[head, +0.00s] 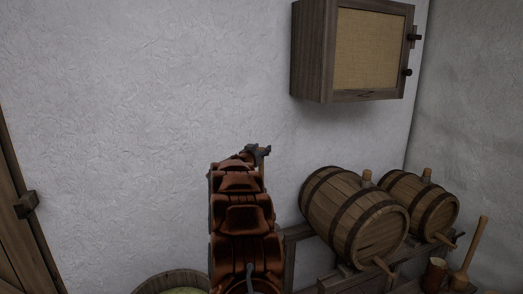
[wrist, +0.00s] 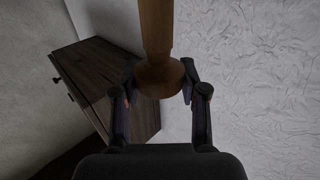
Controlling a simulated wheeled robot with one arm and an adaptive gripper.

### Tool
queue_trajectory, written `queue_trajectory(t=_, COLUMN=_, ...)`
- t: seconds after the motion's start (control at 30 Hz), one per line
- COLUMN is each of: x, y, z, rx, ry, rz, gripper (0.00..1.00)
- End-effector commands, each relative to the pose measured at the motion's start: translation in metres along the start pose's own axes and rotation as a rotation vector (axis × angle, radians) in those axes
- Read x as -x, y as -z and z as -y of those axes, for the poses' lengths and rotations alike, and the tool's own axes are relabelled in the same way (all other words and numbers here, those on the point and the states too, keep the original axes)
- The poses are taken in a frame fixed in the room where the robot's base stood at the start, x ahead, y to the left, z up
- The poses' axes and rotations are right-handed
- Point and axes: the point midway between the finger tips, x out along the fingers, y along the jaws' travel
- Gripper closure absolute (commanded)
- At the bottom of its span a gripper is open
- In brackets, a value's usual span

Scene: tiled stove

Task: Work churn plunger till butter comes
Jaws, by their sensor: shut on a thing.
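My gripper (wrist: 159,78) is shut on a turned wooden rod (wrist: 156,25), which I take to be the churn plunger's handle. Its fingers sit on either side of the rounded wider end, and the shaft runs out of the top of the wrist view. In the head view my gripper (head: 259,151) is small, at the top of my raised arm in front of the white wall. Little of the rod shows there, behind the arm. The churn itself cannot be made out in either view, and neither can any butter.
A wall cabinet (head: 312,52) hangs at upper right, also close at left in the wrist view (wrist: 98,62). Two barrels (head: 338,205) (head: 400,190) lie on a rack at right, near a mug (head: 435,274) and a wooden mallet-like tool (head: 474,250). A tub (head: 148,286) with pale contents stands at bottom.

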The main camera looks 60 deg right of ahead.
Motion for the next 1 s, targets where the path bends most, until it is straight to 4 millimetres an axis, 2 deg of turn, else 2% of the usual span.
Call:
queue_trajectory(t=0.03, x=-0.001, y=0.015, z=-0.002, rx=-0.002, ry=-0.003, rz=-0.005, gripper=1.0)
queue_trajectory(t=0.3, x=-0.001, y=0.039, z=-0.002, rx=-0.001, ry=-0.003, rz=-0.005, gripper=1.0)
queue_trajectory(t=0.77, x=-0.001, y=0.042, z=-0.002, rx=-0.001, ry=-0.003, rz=-0.004, gripper=1.0)
queue_trajectory(t=0.8, x=-0.001, y=0.042, z=-0.002, rx=-0.001, ry=-0.003, rz=-0.004, gripper=0.56)
queue_trajectory(t=1.0, x=0.0, y=0.04, z=-0.001, rx=0.0, ry=-0.001, rz=-0.002, gripper=0.35)
